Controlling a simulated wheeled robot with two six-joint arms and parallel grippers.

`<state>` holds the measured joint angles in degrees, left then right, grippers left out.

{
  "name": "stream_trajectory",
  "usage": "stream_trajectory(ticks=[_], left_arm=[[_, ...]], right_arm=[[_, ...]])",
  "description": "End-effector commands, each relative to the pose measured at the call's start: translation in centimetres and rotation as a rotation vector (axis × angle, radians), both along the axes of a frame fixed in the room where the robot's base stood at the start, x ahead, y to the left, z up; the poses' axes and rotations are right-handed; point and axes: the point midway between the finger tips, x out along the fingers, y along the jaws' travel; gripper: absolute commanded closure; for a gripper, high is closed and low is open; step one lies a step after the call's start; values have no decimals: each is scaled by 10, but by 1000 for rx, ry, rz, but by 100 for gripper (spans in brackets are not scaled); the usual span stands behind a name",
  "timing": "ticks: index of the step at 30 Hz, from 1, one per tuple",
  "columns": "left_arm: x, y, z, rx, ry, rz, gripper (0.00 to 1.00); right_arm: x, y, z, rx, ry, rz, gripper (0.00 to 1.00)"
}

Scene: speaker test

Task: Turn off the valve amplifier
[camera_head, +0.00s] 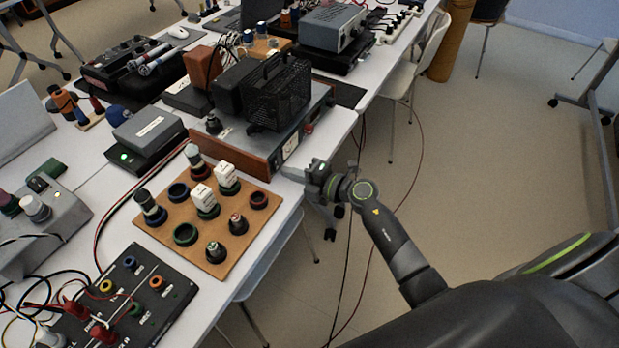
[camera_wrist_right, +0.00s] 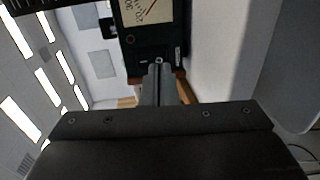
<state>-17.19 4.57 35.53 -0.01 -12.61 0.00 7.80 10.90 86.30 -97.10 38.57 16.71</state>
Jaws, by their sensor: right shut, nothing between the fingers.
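The valve amplifier (camera_head: 262,147) stands on the table at the upper middle of the head view, with brown wooden sides and a black cage on top. Its front carries a pale meter and a small red spot (camera_head: 309,127). In the wrist view the dark front panel (camera_wrist_right: 150,40) shows the meter (camera_wrist_right: 140,12) and a small round metal control (camera_wrist_right: 158,60) just past my fingertips. My right gripper (camera_head: 292,172) is shut and empty, close in front of the amplifier at the table edge; its fingers also show in the wrist view (camera_wrist_right: 158,78). I cannot tell whether they touch the control.
A wooden board (camera_head: 170,225) with several valves and sockets lies nearer on the table. A black panel (camera_head: 125,300) with coloured terminals lies in front of it. A grey box (camera_head: 148,130) with a green light stands left of the amplifier.

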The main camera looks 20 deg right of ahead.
Motion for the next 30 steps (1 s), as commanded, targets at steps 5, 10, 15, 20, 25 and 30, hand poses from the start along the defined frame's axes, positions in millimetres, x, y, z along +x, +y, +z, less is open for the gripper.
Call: stream_trajectory(ticks=[5,10,15,20,25,30], left_arm=[[0,0,-1,0,0,0,64],[0,0,-1,0,0,0,64],[0,0,-1,0,0,0,64],[0,0,-10,0,2,0,64],[3,0,-31,0,3,0,64],[9,4,-45,5,6,3,64]], right_arm=[[10,8,-2,1,-1,0,100],[12,9,-2,0,0,-1,100],[12,9,-2,0,0,-1,100],[13,10,-6,9,-13,-1,100],[16,13,-13,48,-62,-1,100],[19,15,-14,90,-116,0,100]])
